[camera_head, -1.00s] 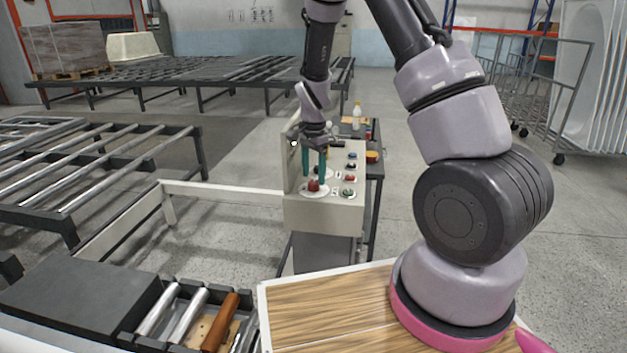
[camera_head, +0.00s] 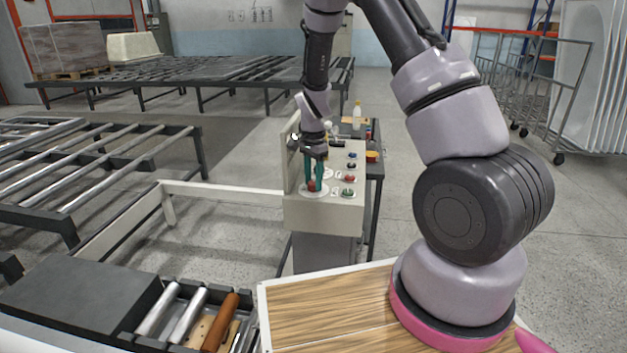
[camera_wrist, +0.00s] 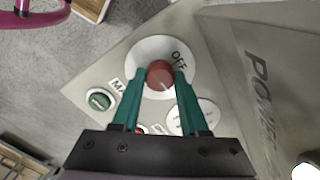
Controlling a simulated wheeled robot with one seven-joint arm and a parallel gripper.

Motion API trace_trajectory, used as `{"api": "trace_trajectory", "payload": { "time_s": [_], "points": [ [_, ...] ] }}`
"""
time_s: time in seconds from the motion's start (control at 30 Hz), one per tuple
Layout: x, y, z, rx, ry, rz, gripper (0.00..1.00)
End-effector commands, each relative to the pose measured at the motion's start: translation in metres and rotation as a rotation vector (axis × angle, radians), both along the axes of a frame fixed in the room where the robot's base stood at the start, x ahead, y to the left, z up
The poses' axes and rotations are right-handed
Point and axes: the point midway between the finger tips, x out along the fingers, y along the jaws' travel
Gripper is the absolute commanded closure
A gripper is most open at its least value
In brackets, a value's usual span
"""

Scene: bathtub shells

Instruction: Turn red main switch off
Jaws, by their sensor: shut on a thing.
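The red main switch (camera_wrist: 160,75) is a round red knob on a white disc (camera_wrist: 204,66) marked OFF, on the sloped top of the control box. In the wrist view my gripper (camera_wrist: 160,82) has its two green fingers on either side of the knob, shut on it. In the head view the red switch (camera_head: 311,186) shows at the front left of the panel, between my fingers. A pale mark shows on the knob's lower edge in the wrist view. The far part of the disc's lettering is hidden by my fingers.
A green button (camera_wrist: 99,100) sits beside the switch, and several other buttons fill the control box (camera_head: 322,216) top. A raised side plate (camera_wrist: 258,75) marked POWER stands close to the gripper. A table with bottles (camera_head: 357,112) stands behind.

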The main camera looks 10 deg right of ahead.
Motion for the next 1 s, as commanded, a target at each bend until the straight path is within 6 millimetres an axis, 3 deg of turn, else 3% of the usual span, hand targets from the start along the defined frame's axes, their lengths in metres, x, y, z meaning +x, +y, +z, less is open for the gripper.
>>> {"api": "trace_trajectory", "payload": {
  "time_s": [0.37,1.0],
  "points": [
    [0.0001,-0.0002,0.0003,0.001,0.000,0.201,1.00],
    [-0.0001,-0.0009,0.0005,0.001,-0.001,0.805,1.00]
  ]
}}
